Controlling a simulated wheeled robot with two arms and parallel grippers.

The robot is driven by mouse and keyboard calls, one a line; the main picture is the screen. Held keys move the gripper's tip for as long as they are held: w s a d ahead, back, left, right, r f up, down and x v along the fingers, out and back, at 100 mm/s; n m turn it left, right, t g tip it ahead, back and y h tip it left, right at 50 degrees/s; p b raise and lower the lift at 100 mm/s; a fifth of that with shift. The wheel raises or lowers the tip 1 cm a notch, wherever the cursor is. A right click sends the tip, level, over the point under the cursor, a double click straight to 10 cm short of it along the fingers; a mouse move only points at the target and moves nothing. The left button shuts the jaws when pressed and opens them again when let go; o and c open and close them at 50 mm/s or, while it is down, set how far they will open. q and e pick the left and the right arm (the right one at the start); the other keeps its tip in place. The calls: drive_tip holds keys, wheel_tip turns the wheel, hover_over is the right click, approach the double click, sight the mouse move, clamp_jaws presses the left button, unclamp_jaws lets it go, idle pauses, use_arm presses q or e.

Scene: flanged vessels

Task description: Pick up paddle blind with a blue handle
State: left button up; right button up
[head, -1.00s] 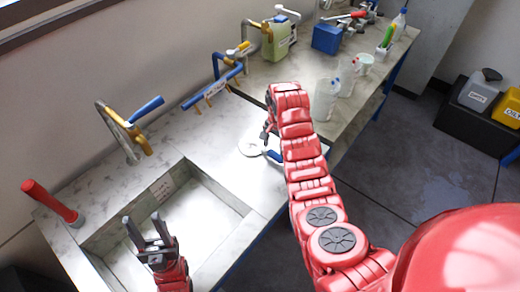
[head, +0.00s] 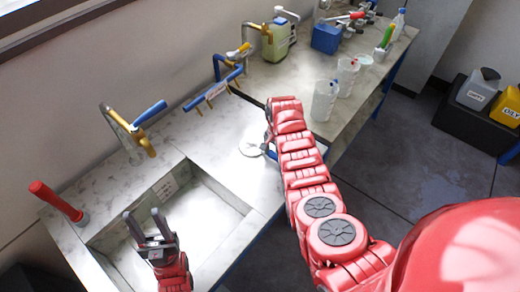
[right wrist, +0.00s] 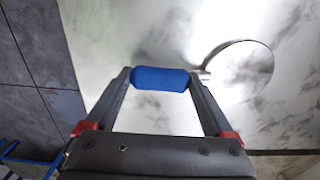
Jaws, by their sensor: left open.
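The paddle blind lies flat on the pale counter. In the head view its round disc (head: 252,148) shows, and its blue handle (head: 270,153) is partly hidden by my right arm. In the right wrist view the blue handle (right wrist: 160,79) lies across the gap between the fingertips of my right gripper (right wrist: 160,76), with the grey disc (right wrist: 240,68) to the right. The right fingers are wide apart near the handle's two ends; I cannot tell whether they touch it. My left gripper (head: 146,224) is open and empty over the sink.
The sink (head: 233,203) is sunk into the counter (head: 215,135). A blue-barred rack (head: 213,92) is behind the disc. Clear beakers (head: 325,100) stand on the farther bench.

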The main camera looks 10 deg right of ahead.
clamp_jaws()
drive_tip(key=shift+r, duration=0.15)
idle(0.4)
